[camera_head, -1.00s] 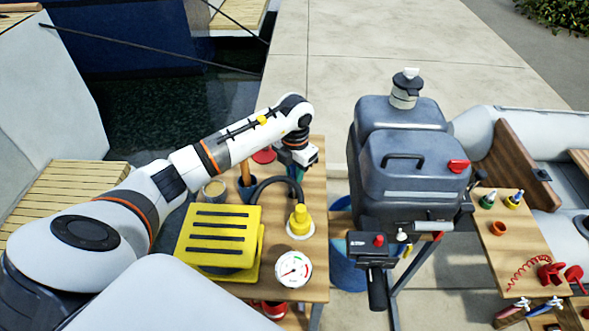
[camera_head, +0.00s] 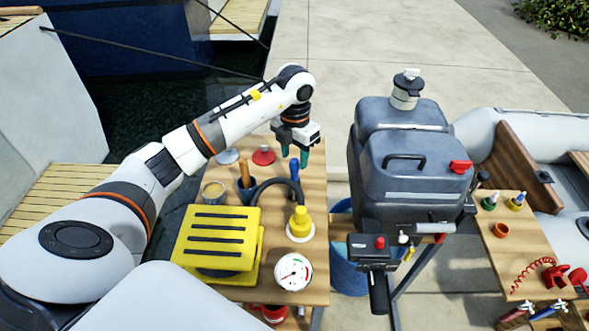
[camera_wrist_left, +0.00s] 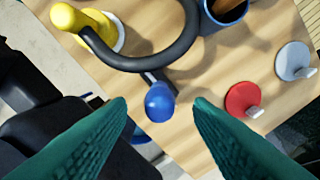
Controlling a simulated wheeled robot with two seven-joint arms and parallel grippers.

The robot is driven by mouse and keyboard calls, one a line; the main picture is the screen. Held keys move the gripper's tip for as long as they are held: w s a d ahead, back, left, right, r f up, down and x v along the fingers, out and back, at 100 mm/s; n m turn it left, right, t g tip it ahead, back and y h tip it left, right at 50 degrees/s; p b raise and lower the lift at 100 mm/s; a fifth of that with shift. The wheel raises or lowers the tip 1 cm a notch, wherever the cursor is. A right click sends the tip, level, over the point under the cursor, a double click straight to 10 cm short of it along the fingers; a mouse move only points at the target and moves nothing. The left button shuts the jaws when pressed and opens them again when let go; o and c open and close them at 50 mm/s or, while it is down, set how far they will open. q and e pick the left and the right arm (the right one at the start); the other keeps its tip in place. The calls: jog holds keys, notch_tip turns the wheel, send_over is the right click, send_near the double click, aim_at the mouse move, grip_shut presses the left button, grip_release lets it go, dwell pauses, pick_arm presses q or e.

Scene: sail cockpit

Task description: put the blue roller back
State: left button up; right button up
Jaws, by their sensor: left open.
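The blue roller (camera_head: 294,171) is at the right side of the wooden table, below my left gripper in the head view. In the left wrist view its rounded blue end (camera_wrist_left: 159,102) shows between the fingertips in the picture, with a dark rod behind it. My left gripper (camera_head: 294,154) has green fingers, which are apart with nothing held between them. It hangs above the blue roller, apart from it. How the roller is supported is unclear. My right gripper is not in view.
On the table (camera_head: 317,210) are a blue pot with a wooden handle (camera_head: 247,187), a yellow foot pump (camera_head: 216,238), a black hose, a yellow fitting (camera_head: 300,222), a gauge (camera_head: 293,271), a red disc (camera_head: 263,156) and a grey disc (camera_head: 228,156). An outboard motor (camera_head: 412,170) stands right.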

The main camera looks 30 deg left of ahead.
pick_arm(q)
notch_tip(320, 180, up, 6)
jog(key=shift+f+b, duration=0.25)
jog(key=shift+b, duration=0.05)
dwell(0.4)
